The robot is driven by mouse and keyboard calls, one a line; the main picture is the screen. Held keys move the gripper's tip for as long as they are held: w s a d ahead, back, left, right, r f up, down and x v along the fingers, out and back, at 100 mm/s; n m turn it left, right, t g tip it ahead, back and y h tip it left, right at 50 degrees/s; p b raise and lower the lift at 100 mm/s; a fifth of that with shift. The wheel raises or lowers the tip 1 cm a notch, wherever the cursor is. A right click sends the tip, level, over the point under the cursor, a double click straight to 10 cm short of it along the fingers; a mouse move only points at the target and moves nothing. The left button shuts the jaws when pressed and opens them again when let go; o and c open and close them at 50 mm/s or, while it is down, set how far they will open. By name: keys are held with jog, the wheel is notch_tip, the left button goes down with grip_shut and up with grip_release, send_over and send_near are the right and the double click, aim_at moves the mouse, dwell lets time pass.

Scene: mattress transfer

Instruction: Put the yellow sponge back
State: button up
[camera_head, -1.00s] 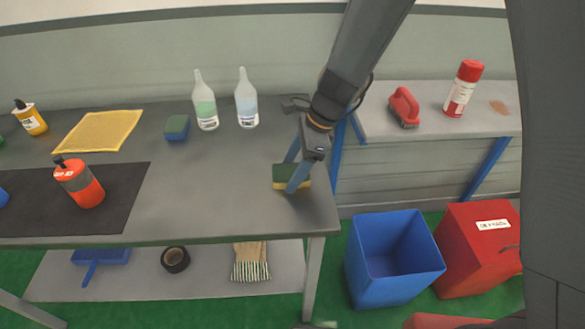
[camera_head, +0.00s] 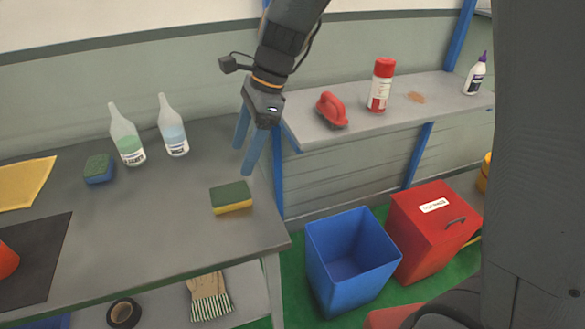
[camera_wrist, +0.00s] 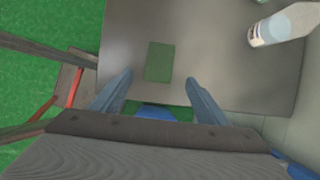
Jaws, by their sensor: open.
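The yellow sponge (camera_head: 231,198) with a dark green top lies flat on the grey table (camera_head: 180,255) near its right end. In the wrist view the sponge (camera_wrist: 159,62) shows its green top on the table, beyond the fingertips. My gripper (camera_head: 246,158) is open and empty, above and behind the sponge, apart from it. In the wrist view its two blue fingers (camera_wrist: 158,82) are spread wide with nothing between them.
A red brush (camera_head: 331,110) and red can (camera_head: 381,86) sit on the right shelf. Blue bin (camera_head: 352,258) and red bin (camera_head: 433,230) stand on the floor.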

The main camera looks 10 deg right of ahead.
jog(key=s+d+f+n+t+h, duration=0.1)
jog(key=s+d+n, duration=0.2)
jog(key=d+n, duration=0.2)
jog(key=s+d+f+n+h, duration=0.2)
jog(key=s+d+n, duration=0.2)
jog(key=d, duration=0.6)
jog(key=s+d+f+n+t+h, duration=0.1)
jog(key=s+d+f+n, duration=0.1)
jog(key=d+n, duration=0.4)
jog(key=s+d, duration=0.1)
jog(key=d, duration=0.1)
jog(key=shift+s+d+f+t, duration=0.25)
jog(key=shift+d+t, duration=0.05)
jog(key=shift+d, duration=0.05)
jog(key=shift+f, duration=0.1)
